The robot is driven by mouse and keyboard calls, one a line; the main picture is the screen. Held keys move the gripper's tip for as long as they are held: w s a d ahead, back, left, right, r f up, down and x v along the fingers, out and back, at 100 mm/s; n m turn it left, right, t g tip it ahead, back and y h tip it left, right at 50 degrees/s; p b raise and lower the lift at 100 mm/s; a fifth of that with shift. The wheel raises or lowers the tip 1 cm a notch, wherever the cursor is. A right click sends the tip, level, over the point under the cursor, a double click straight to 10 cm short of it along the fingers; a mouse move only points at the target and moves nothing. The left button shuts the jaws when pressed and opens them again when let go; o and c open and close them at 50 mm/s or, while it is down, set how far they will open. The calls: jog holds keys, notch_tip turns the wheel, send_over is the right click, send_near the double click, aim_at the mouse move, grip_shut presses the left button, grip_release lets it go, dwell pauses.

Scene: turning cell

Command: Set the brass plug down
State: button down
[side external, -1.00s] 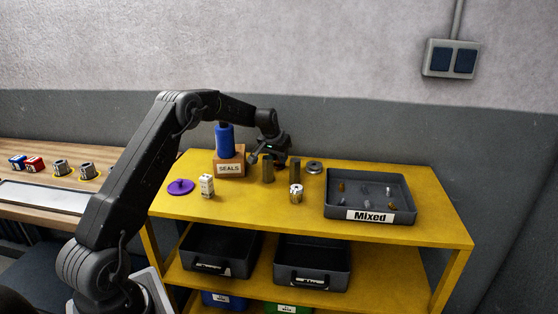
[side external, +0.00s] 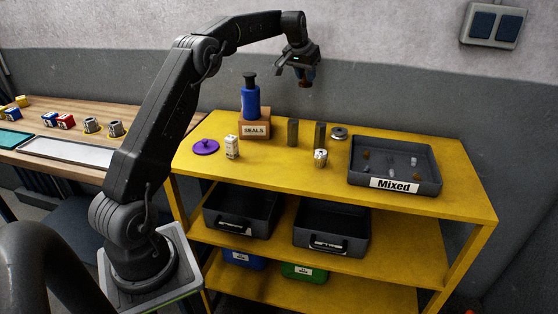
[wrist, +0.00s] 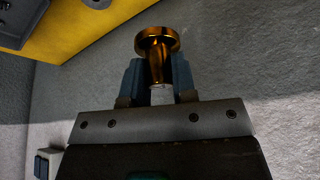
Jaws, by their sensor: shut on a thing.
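My gripper (side external: 303,77) is raised high above the back of the yellow table (side external: 262,176), in front of the wall. It is shut on the brass plug. In the wrist view the brass plug (wrist: 158,45) sits between the two fingers of my gripper (wrist: 160,80), with its wide round head beyond the fingertips and its narrower body in the grip. In the side view the plug (side external: 306,84) is a small brownish shape under the fingers, well clear of the table.
The table's front middle is clear.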

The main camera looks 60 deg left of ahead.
jog(key=s+d+n, duration=0.1)
jog(key=s+d, duration=0.1)
jog(key=s, duration=1.1)
jog(key=s+d, duration=0.2)
jog(key=s, duration=1.1)
jog(key=shift+y, duration=0.3)
jog(key=w+d+f, duration=0.2)
jog(key=w+f, duration=0.1)
jog(key=f, duration=0.1)
jog(key=w+d+f, duration=0.2)
jog(key=w+f, duration=0.1)
jog(key=f, duration=0.1)
jog(key=w+d+f, duration=0.3)
jog(key=f, duration=0.1)
jog(key=shift+w+d+f, duration=0.15)
jog(key=shift+f, duration=2.05)
